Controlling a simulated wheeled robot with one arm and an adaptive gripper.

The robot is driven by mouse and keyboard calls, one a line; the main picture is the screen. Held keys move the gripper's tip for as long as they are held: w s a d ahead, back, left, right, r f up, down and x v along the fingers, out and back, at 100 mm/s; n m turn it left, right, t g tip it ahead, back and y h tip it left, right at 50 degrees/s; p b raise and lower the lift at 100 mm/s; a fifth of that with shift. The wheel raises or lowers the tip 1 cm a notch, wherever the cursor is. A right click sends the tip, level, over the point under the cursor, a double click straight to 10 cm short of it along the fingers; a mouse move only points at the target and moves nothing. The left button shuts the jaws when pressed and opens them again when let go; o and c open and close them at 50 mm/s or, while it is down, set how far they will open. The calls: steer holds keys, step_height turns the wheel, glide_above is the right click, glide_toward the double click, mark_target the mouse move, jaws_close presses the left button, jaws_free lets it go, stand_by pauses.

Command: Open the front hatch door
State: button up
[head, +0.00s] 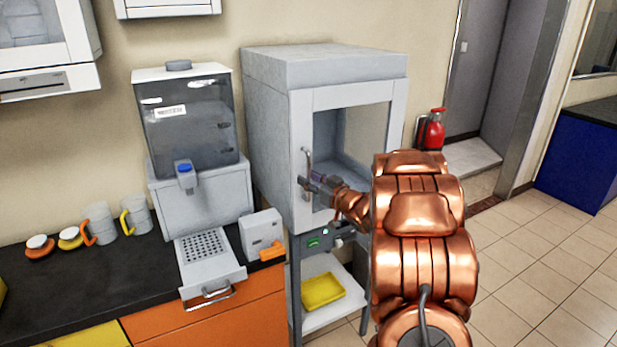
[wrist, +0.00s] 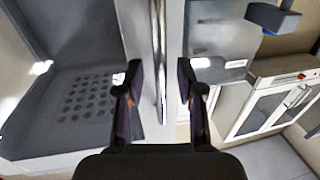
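The front hatch door (head: 299,122) is a pale frame with a large window on the grey-white cabinet (head: 265,125). It looks flush with the cabinet front, so it appears shut. Its upright metal handle (head: 307,160) is on the left side of the frame. My gripper (head: 309,185) is at the lower part of this handle. In the wrist view, the handle (wrist: 159,30) runs down between the two dark fingers of my gripper (wrist: 159,72). The fingers are spread, with a gap on each side of the bar. The handle's lower end is close to the fingers.
A dispenser (head: 200,190) and a small white box (head: 261,232) stand on the dark counter (head: 95,270) left of the cabinet. A yellow tray (head: 322,291) lies on the shelf below. Tiled floor (head: 540,260) is open at right.

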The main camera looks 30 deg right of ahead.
steer(key=shift+w+a, duration=0.1)
steer(key=shift+w, duration=0.3)
jaws_close()
stand_by(0.5)
